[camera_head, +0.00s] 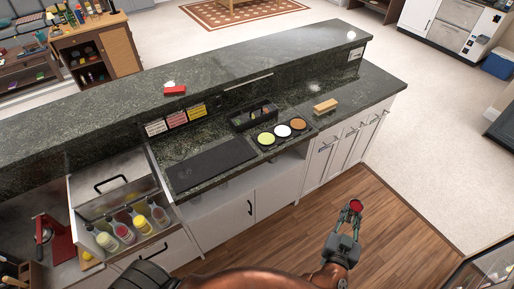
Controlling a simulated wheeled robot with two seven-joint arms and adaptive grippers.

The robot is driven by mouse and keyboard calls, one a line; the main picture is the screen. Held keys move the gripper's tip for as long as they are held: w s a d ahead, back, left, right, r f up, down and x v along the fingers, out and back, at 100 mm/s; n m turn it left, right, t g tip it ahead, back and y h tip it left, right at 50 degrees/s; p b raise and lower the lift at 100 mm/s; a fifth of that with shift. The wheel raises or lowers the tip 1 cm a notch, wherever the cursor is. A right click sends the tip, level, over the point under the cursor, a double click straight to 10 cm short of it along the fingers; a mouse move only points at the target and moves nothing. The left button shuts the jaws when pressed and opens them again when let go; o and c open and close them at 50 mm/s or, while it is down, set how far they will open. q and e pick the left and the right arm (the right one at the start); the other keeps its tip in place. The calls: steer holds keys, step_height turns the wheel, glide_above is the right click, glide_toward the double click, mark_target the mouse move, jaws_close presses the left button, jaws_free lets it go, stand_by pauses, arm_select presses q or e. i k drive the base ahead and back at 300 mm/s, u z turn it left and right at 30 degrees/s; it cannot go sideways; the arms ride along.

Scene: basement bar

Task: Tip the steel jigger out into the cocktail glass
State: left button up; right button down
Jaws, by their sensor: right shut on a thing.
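My right gripper (353,209) is at the lower right of the head view, above the wood floor and away from the bar. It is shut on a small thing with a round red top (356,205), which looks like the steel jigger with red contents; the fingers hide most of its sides. It looks about upright. I cannot make out the cocktail glass for sure; a small pale, clear shape (314,86) on the lower counter near the raised ledge may be it. My left gripper is not in view.
The dark stone bar counter (370,88) has a raised ledge behind it. On it are a black mat (209,164), a tray of three coloured rounds (282,132), a black caddy (253,117) and a wooden block (325,106). Bottles (122,231) stand in a bin at left.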

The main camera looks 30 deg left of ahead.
mark_target(177, 152)
steer(key=u, duration=0.05)
steer(key=k, duration=0.4)
steer(key=u, duration=1.85)
